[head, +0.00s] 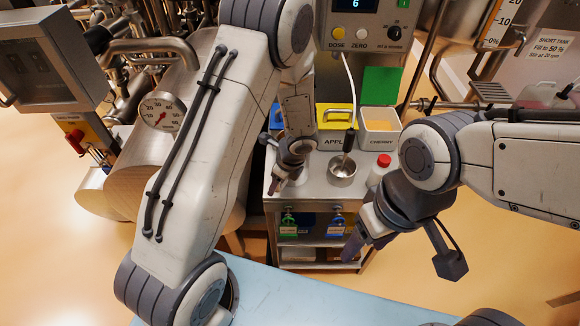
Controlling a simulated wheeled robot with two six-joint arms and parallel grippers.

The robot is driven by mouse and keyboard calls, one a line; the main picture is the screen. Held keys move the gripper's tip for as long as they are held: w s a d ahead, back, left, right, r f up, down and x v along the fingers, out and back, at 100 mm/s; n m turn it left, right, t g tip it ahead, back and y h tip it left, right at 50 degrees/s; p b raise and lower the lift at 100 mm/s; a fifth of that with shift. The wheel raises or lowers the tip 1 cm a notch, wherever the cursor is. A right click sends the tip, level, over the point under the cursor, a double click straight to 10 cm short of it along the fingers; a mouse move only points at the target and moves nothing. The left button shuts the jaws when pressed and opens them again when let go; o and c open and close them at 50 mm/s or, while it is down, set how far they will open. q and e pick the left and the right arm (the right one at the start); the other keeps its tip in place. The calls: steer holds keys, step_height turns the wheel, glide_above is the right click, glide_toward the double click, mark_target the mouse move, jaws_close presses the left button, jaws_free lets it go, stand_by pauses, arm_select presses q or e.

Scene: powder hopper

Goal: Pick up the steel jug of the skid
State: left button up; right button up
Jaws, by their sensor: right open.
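A small round steel vessel (342,171) stands on the top of a steel cart (312,187); it is the only jug-like thing I can make out. A dark-handled tool on a pale cord is over it or in it; I cannot tell which. My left gripper (284,180) points down over the cart's left side, left of the vessel and apart from it; its jaws are too small to read. My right gripper (358,238) is open and empty, in front of the cart's right front corner, below and right of the vessel in the picture.
A white bottle with a red cap (381,168) stands right of the vessel. Behind are a yellow APPLE bin (335,120) and an open CHERRY bin (379,135). Steel tanks and pipes with a gauge (162,111) fill the left. Floor (500,240) is free at right.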

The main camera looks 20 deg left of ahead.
arm_select(q)
steer(key=shift+f, duration=0.15)
jaws_close()
steer(key=shift+w, duration=0.1)
stand_by(1.3)
